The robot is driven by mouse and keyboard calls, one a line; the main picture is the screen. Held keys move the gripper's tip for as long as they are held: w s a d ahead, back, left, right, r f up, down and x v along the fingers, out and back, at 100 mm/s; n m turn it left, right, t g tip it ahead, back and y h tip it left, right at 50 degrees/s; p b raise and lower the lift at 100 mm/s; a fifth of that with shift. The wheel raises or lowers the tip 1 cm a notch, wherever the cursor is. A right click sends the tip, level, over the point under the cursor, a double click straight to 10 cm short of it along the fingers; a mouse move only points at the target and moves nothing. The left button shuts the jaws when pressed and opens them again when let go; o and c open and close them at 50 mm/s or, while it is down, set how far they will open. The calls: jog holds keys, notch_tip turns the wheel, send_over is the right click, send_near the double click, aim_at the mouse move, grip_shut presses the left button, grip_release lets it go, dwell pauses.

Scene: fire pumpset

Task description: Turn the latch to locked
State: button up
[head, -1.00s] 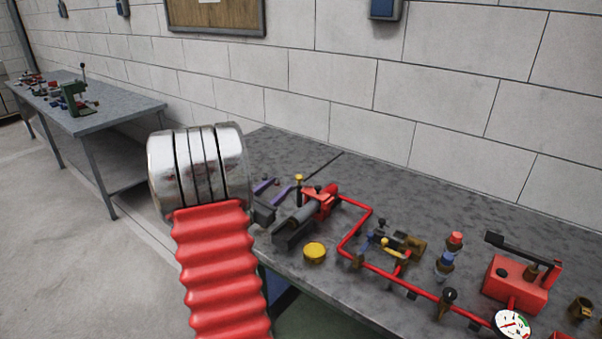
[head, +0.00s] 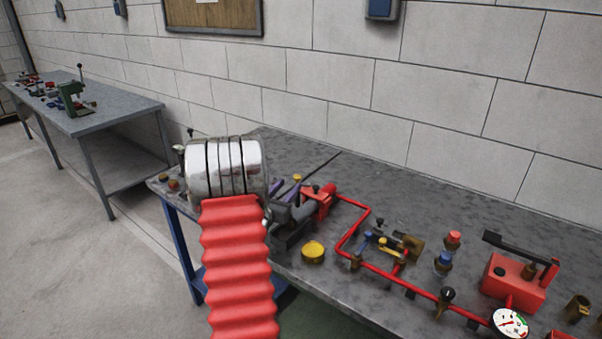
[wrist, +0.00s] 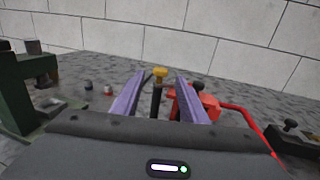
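A dark upright post with a yellow knob (wrist: 159,77) shows between my fingers in the wrist view. Its yellow top also shows in the head view (head: 297,177). It looks like the latch lever, but I cannot tell whether it is locked. Beside it is a red block (wrist: 208,103) with a black knob, also at the head of the red pipe in the head view (head: 318,201). My gripper (wrist: 160,76) has two purple fingers, spread apart with nothing visibly held. The post appears beyond or between the fingertips; contact is not clear. In the head view my arm partly hides the gripper (head: 284,188).
A red pipe (head: 350,240) runs along the grey bench (head: 420,200) to a gauge (head: 510,323). A yellow cap (head: 313,252), small valves and a red hand pump (head: 513,282) stand to the right. A green device (wrist: 28,95) is at the left in the wrist view.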

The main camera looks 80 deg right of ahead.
jog(key=s+d, duration=0.2)
jog(key=d, duration=0.9)
jog(key=shift+d, duration=0.15)
jog(key=shift+s, duration=0.1)
jog(key=shift+c, duration=0.6)
